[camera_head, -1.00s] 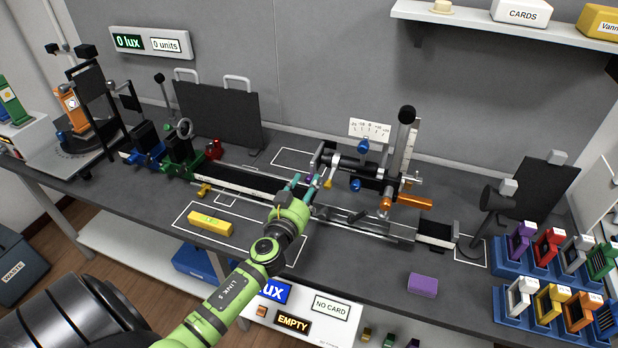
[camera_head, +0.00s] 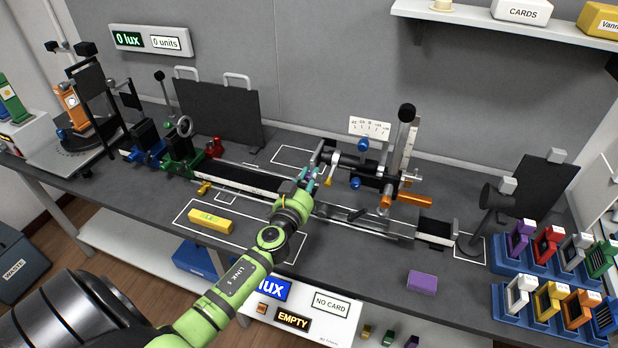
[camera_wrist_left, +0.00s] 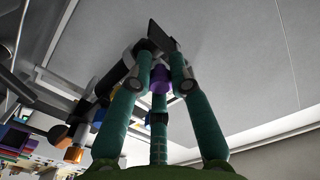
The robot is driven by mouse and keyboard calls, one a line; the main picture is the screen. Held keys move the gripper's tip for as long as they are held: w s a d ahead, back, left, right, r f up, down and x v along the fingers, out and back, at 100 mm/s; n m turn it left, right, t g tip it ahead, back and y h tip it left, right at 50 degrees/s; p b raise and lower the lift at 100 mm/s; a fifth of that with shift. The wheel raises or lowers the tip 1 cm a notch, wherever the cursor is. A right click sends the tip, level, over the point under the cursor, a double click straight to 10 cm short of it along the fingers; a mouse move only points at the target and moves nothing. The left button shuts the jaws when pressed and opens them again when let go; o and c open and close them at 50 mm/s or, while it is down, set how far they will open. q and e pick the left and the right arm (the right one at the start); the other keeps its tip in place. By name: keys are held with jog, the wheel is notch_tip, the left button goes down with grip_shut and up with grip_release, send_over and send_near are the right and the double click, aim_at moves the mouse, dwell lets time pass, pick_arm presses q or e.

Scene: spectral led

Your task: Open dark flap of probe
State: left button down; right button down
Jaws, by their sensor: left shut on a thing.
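The probe (camera_head: 347,161) is a dark cylinder lying level on the carriage at the middle of the bench. Its dark flap (camera_head: 327,149) is at its left end, and it shows as a dark plate in the left wrist view (camera_wrist_left: 162,36). A small purple knob (camera_wrist_left: 161,79) sits below the flap in that view. My left gripper (camera_head: 311,178) has teal fingers at the probe's left end, shut on the purple knob (camera_wrist_left: 161,85). The fingers partly hide the knob and flap hinge. I cannot tell the flap's exact angle. My right gripper is out of view.
A dark rail (camera_head: 250,181) runs along the bench. An upright post (camera_head: 404,140) and an orange handle (camera_head: 414,199) stand right of the probe. A yellow block (camera_head: 211,221) and a purple block (camera_head: 422,281) lie near the front. The lux display (camera_head: 128,40) reads 0.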

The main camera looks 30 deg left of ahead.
pick_arm(q)
jog(key=shift+a+f, duration=0.1)
jog(key=shift+s+a+r+m+p, duration=0.2)
jog(key=shift+a+r+m, duration=0.4)
jog(key=shift+m, duration=2.15)
jog(key=shift+s+a+r+m+p, duration=0.1)
jog(key=shift+a+r+m+p, duration=0.4)
jog(key=shift+m, duration=2.2)
jog(key=shift+s+a+r+m+p, duration=0.15)
jog(key=shift+a+r+m, duration=0.55)
jog(key=shift+m, duration=2.05)
jog(key=c, duration=1.1)
grip_release()
jog(key=shift+c, duration=0.2)
